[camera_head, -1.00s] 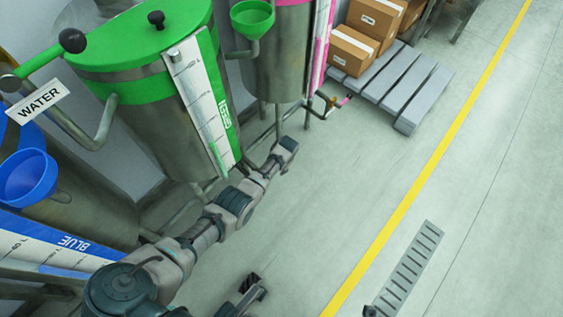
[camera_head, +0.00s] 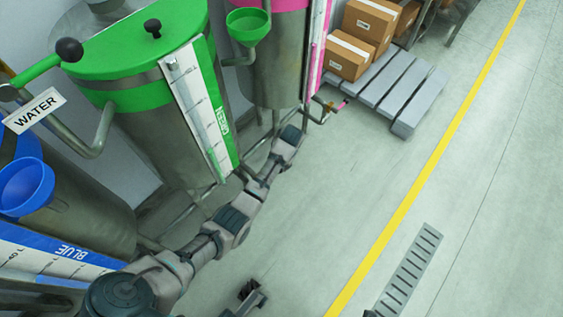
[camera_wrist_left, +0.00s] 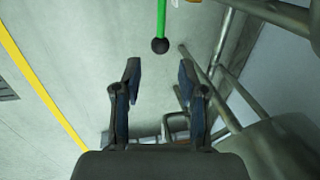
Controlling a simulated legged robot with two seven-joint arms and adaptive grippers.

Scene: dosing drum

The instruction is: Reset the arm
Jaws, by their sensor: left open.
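My left arm reaches in from the lower left of the head view, across the front of the green-lidded drum (camera_head: 165,120). Its far end is low beside the drum's right side, and I cannot make out the fingers there. In the left wrist view my left gripper (camera_wrist_left: 160,78) is open, with nothing between its two dark fingers. A green rod with a black ball end (camera_wrist_left: 160,45) hangs in front of the fingertips, apart from them.
A pink-lidded drum (camera_head: 275,60) and a blue-marked drum (camera_head: 75,210) flank the green one. Metal pipes (camera_wrist_left: 230,100) run close on the right in the wrist view. A grey pallet (camera_head: 405,90) with cardboard boxes (camera_head: 370,20) stands beyond.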

